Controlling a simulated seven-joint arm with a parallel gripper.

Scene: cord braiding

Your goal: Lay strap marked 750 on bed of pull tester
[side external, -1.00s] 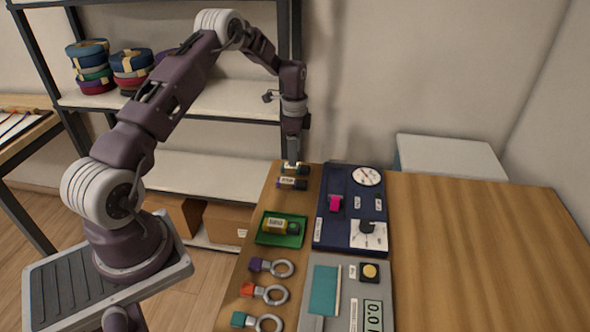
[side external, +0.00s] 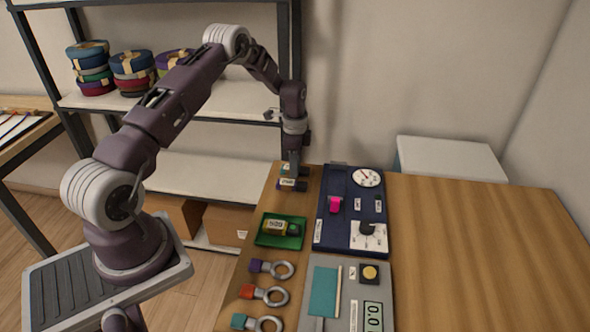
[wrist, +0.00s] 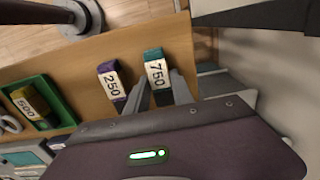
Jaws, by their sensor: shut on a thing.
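The strap marked 750 (wrist: 155,71), teal with a white label, lies between the fingers of my gripper (wrist: 158,82) in the wrist view. My gripper is shut on it at the table's far left corner. In the side view my gripper (side external: 291,172) points straight down and hides most of this strap. The purple strap marked 250 (wrist: 112,84) lies just left of it, apart from the fingers. A navy tester board (side external: 324,215) with a round dial, a pink block and a knob stands to the right; I cannot tell which part is its bed.
A green tray (side external: 263,241) holds a yellow-green strap (side external: 279,227) marked 500. Several ringed pieces (side external: 265,293) lie nearer along the left side. A grey unit (side external: 343,263) with a teal pad and display sits in front of the navy board. The table's right side is clear.

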